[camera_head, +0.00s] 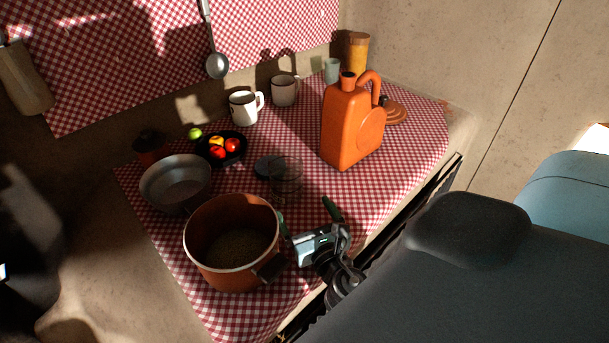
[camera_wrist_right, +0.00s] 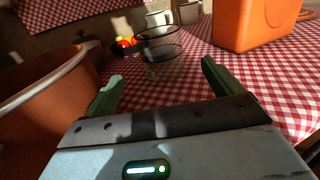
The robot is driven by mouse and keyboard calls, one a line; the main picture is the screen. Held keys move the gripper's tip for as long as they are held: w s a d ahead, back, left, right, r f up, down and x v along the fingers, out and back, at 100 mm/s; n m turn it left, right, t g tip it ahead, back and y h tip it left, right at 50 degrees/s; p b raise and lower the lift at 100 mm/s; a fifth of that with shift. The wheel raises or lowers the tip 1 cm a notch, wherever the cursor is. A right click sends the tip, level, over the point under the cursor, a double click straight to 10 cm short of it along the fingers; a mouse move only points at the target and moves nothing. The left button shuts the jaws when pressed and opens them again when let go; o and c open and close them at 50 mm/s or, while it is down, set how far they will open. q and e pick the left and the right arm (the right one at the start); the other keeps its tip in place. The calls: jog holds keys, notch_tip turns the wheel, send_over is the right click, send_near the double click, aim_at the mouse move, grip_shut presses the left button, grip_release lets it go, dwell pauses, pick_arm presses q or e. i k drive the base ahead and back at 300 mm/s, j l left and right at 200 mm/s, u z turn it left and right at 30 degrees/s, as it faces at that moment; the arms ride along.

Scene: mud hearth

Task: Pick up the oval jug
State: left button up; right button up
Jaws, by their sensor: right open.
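The oval jug (camera_head: 352,130) is orange with a looped handle and a dark cap. It stands upright on the checked cloth towards the right of the counter. In the right wrist view only its lower body (camera_wrist_right: 258,22) shows, at the upper right; its top is cut off. My right gripper (camera_head: 306,212) is open and empty low over the cloth, nearer the front edge than the jug and apart from it. Its two green fingers (camera_wrist_right: 160,82) are spread in the wrist view. My left gripper is not seen.
A large orange-brown pot (camera_head: 232,243) stands close to the left of my right gripper. A metal pan (camera_head: 176,182), fruit bowl (camera_head: 222,150) and white mugs (camera_head: 246,107) stand farther back. Bare cloth lies between gripper and jug.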

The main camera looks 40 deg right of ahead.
aim_at(353, 123)
jog(key=z, duration=1.45)
